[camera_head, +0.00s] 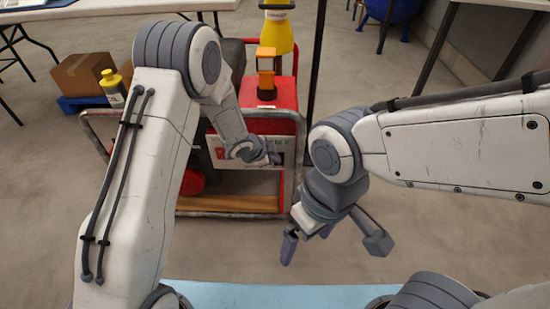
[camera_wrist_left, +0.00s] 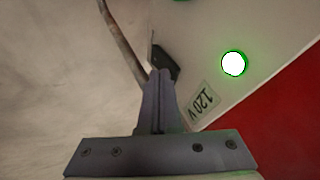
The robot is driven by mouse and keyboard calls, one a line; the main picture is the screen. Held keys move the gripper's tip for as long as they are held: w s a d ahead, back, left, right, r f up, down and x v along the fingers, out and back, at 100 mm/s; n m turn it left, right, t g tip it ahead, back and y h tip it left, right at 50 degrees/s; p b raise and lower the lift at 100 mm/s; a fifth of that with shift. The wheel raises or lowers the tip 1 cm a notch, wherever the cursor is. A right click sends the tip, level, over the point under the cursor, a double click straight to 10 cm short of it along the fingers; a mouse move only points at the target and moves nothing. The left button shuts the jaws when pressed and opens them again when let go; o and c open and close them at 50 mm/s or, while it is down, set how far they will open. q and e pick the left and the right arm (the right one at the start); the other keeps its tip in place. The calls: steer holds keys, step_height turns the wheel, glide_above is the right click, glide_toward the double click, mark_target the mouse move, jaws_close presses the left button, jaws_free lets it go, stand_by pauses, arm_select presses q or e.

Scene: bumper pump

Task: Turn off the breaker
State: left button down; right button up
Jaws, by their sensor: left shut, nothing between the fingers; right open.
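The pale control panel (camera_head: 288,150) is on the front of a red machine. In the left wrist view the panel (camera_wrist_left: 270,35) has a lit round light with a green rim (camera_wrist_left: 233,63) and a "120V" label (camera_wrist_left: 203,101). A small black part (camera_wrist_left: 165,62), perhaps the breaker's switch, sits at the panel's edge. My left gripper (camera_head: 272,158) is shut and empty at the panel; in the left wrist view its fingertips (camera_wrist_left: 160,75) are at the black part and partly cover it. I cannot tell if they touch. My right gripper (camera_head: 305,245) is open, lower and nearer to me.
The red machine (camera_head: 270,124) stands in a grey tube frame (camera_head: 298,130) with a wooden board (camera_head: 228,204) at its base. A cardboard box (camera_head: 85,75) and yellow bottle (camera_head: 113,88) are behind at left.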

arm_select(q)
steer(key=shift+a+r, duration=0.1)
arm_select(e)
steer(key=shift+r, duration=0.1)
arm_select(q)
steer(key=shift+r+p, duration=0.7)
steer(key=shift+p, duration=0.15)
arm_select(e)
steer(key=shift+r, duration=0.75)
arm_select(q)
steer(key=s+d+p+v, duration=0.1)
steer(key=p+v, duration=0.3)
steer(key=v, duration=0.8)
arm_select(e)
steer(key=shift+s+a+r, duration=0.15)
steer(key=shift+s+r, duration=0.05)
steer(key=shift+r, duration=0.45)
steer(key=shift+s+a+r, duration=0.15)
steer(key=shift+r, duration=0.55)
steer(key=shift+s+a+r, duration=0.15)
steer(key=shift+s+r, duration=0.05)
steer(key=shift+r, duration=0.45)
arm_select(q)
steer(key=shift+a, duration=0.1)
